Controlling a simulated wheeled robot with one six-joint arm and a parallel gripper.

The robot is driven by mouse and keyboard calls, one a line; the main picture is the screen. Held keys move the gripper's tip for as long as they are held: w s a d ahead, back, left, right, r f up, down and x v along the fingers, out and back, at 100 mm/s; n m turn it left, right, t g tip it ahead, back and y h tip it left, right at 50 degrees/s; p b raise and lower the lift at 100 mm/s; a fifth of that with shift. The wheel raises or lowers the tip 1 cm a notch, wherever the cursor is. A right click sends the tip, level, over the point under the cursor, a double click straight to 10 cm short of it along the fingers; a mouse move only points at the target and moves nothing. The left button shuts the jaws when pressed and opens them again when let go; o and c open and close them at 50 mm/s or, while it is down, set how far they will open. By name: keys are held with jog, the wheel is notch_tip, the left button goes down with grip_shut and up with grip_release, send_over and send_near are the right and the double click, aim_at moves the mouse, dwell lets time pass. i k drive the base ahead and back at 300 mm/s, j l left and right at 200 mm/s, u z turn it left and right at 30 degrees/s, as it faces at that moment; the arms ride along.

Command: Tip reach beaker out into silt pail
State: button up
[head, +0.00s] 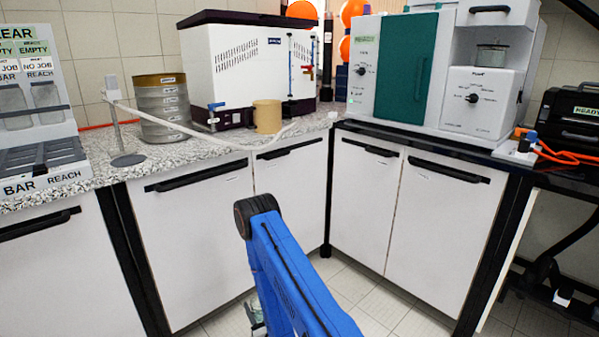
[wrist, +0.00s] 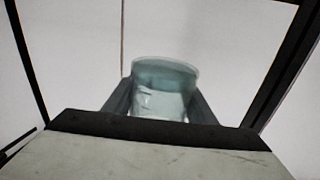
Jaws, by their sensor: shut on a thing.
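A clear glass beaker (wrist: 165,85) is held between the two fingers of my gripper (wrist: 160,106) in the wrist view. Its round rim faces up and a pale patch shows on its side; no name on it can be read. In the head view my gripper (head: 257,316) is low, mostly hidden behind my blue arm, in front of the white cabinets. A tan pail-like container (head: 267,117) stands on the speckled counter before the white tank; I cannot read a label that confirms it as the silt pail.
A sieve stack (head: 163,110) and a thin metal stand (head: 117,115) with a pale hose (head: 225,143) are on the counter. A rack (head: 30,90) labelled BAR and REACH holds glass beakers at left. A teal-doored machine (head: 395,70) stands right. The floor before the cabinets is clear.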

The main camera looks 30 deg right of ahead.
aim_at(267, 114)
jog(key=z, duration=0.95)
jog(key=i+j+z, duration=0.2)
jog(key=j, duration=0.2)
jog(key=j+z, duration=0.2)
jog(key=j, duration=0.2)
jog(key=i+j, duration=0.1)
jog(key=j, duration=0.15)
jog(key=i+j, duration=0.1)
jog(key=j, duration=0.15)
